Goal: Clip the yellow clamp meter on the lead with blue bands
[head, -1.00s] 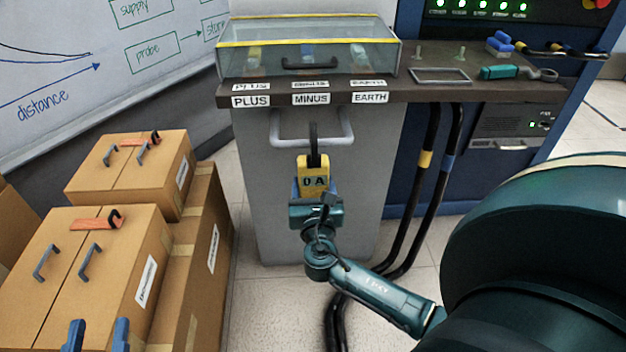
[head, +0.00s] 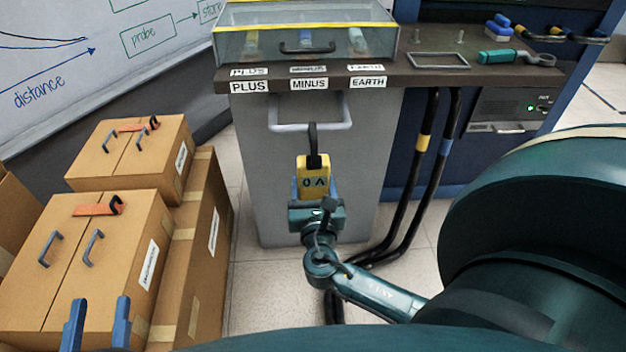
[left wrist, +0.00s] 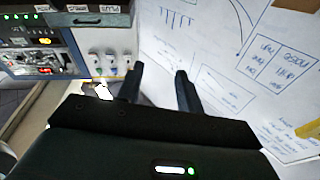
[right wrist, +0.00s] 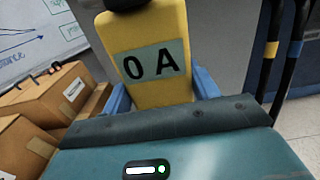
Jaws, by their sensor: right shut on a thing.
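The yellow clamp meter (head: 313,177) shows "0 A" and has a dark hook-shaped jaw at its top. My right gripper (head: 314,196) is shut on it and holds it upright in front of the grey cabinet; it fills the right wrist view (right wrist: 158,55). The lead with blue bands (head: 444,150) is a black cable hanging at the right of the cabinet, apart from the meter. It also shows in the right wrist view (right wrist: 291,60). My left gripper (head: 96,325) is open and empty at the lower left; its fingers show apart in the left wrist view (left wrist: 158,85).
A second black lead with yellow bands (head: 424,135) hangs just left of the blue-banded one. Cardboard boxes (head: 100,250) stand at the left. The bench top (head: 395,80) carries a glass-lidded case (head: 240,42) and a green tool (head: 500,57).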

